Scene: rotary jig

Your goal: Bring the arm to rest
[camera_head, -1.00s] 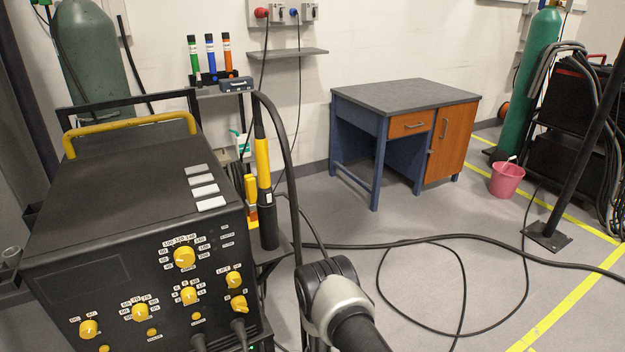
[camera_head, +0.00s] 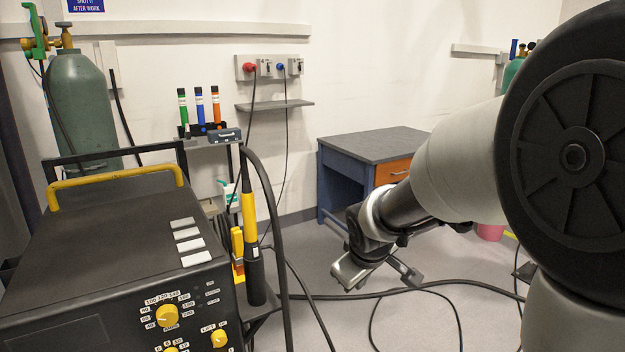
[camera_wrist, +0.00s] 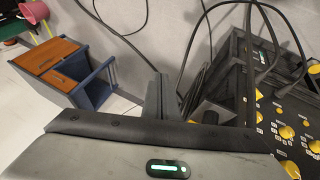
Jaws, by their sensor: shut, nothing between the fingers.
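My arm enters the head view from the right edge, with a large black joint close to the camera. Its grey and black links run down and left to my gripper (camera_head: 377,264). My gripper hangs tilted above the floor, in front of the desk and to the right of the welding machine. It is shut and holds nothing. In the wrist view, the gripper's grey body with a green light fills the bottom, and its dark fingers (camera_wrist: 180,105) point up and away from it.
The black welding machine (camera_head: 110,235) with a yellow handle stands at the left, a yellow-black torch (camera_head: 251,235) beside it. The blue desk (camera_head: 334,190) is behind my gripper. Cables (camera_head: 450,284) lie across the floor. A green cylinder (camera_head: 83,115) stands at the back left.

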